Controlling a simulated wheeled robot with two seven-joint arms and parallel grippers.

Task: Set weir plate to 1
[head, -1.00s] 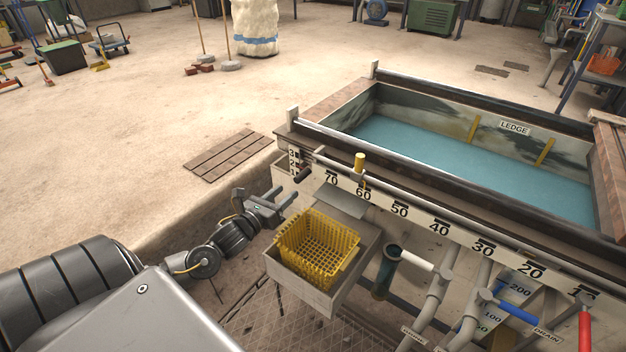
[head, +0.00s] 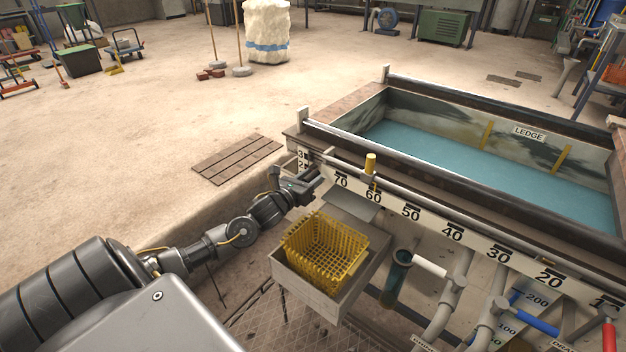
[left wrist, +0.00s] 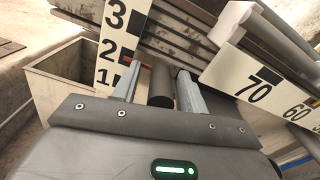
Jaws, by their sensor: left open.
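The weir's number plate (head: 302,158), white with black 3, 2 and 1, stands at the tank's near left corner. It is large in the left wrist view (left wrist: 117,45), with 3 at the top and 1 at the bottom. A dark round handle (left wrist: 160,84) sticks out beside it, with a small red mark behind it near the 2. My left gripper (head: 316,180) is at this corner. In the left wrist view its open fingers (left wrist: 158,88) stand on either side of the handle; I cannot tell whether they touch it. The weir plate itself is mostly hidden.
A yellow basket (head: 325,250) sits in a grey box below. Pipes and coloured levers stand at the right. The floor at left is open.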

